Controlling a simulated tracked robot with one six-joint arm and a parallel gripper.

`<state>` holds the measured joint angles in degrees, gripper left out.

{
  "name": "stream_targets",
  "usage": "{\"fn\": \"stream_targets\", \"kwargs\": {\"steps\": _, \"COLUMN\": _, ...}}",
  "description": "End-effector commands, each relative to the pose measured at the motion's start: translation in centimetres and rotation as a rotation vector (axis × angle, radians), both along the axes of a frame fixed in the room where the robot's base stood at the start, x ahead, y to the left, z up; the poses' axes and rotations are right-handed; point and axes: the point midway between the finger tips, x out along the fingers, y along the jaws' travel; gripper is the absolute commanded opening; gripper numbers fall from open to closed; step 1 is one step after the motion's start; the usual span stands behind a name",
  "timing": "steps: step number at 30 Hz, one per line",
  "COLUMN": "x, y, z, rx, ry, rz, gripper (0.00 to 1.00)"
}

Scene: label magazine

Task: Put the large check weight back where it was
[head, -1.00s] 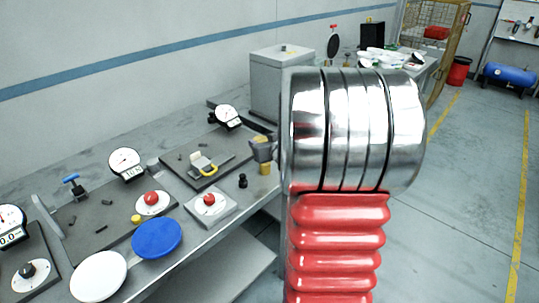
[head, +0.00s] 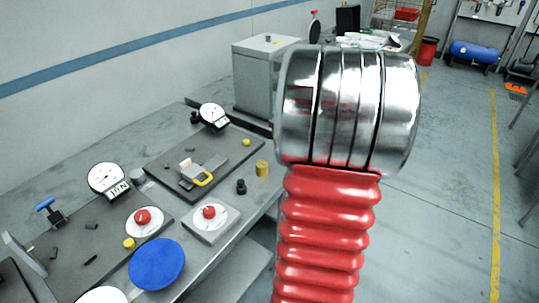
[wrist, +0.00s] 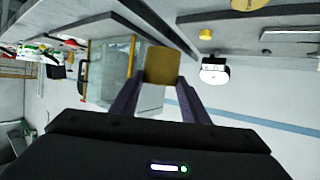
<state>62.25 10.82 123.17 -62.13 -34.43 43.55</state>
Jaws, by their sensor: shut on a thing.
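In the wrist view my gripper (wrist: 162,82) is shut on a brass-coloured weight (wrist: 162,64), seen side-on between the two dark fingers; I take it for the large check weight. It is held clear of the bench. In the head view my gripper and this weight are hidden behind my arm. Another brass-coloured weight (head: 262,168) stands on the bench near its front edge, beside a small black weight (head: 241,187).
A dark plate (head: 203,160) with a yellow-handled clamp and a dial gauge (head: 213,116) lie left of the weights. A button box (head: 211,222), blue disc (head: 157,263) and second dial (head: 107,180) are nearer. A tall grey block (head: 262,82) stands behind.

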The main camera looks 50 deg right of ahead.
Motion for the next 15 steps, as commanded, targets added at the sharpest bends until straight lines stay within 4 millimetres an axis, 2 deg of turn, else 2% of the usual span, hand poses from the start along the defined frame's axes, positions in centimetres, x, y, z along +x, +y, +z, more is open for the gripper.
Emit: {"fn": "stream_targets", "kwargs": {"steps": 15, "x": 0.66, "y": 0.31, "z": 0.0, "rx": -0.003, "ry": -0.004, "rz": 0.015, "gripper": 0.0}}
